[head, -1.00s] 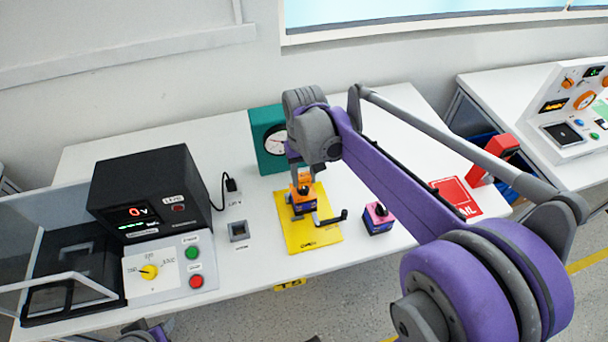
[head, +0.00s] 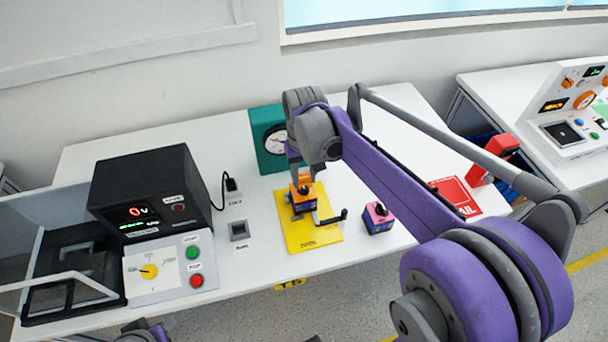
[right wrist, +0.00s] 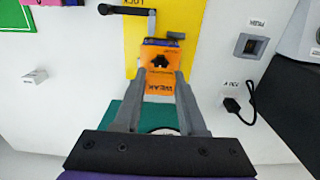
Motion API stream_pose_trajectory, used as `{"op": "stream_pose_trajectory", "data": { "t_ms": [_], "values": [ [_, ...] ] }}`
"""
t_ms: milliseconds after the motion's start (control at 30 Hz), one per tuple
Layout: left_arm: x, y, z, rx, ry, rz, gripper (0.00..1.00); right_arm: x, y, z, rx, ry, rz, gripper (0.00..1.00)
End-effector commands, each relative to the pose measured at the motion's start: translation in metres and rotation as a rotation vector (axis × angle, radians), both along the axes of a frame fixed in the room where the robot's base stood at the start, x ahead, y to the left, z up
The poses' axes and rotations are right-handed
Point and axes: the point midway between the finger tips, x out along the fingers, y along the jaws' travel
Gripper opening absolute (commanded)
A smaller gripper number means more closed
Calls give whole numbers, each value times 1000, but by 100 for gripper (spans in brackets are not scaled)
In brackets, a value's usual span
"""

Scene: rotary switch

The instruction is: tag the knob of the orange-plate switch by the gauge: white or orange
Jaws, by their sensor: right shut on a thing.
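The orange-plate switch (head: 304,203) stands on the yellow board (head: 320,238) in front of the teal gauge (head: 260,158), whose white dial is partly covered by my arm. In the right wrist view its orange top (right wrist: 160,57) shows a black knob. My right gripper (head: 301,182) is above the switch. The right wrist view shows its fingers (right wrist: 160,78) shut on an orange tag (right wrist: 160,88) with dark lettering, close to the knob; I cannot tell whether they touch. My left gripper is not clearly in view. No white tag can be made out.
A pink-topped switch (head: 379,218) stands to the right of the board. A black crank handle (head: 330,217) lies by the orange-plate switch. The black meter box (head: 150,195) and button panel (head: 168,268) are at left. A red mat (head: 457,195) lies right.

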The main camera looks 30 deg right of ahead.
Motion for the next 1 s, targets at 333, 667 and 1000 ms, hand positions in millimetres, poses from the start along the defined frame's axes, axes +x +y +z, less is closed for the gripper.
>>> {"op": "stream_pose_trajectory", "data": {
  "t_ms": [333,667,1000],
  "values": [
    [0,0,1,0,0,0,45,0,0,0,0,0,0,0],
    [-1,0,-3,0,1,0,45,0,0,-4,0,0,0,0],
    [-2,0,-9,0,4,0,45,0,0,-13,0,0,0,0]
  ]
}}
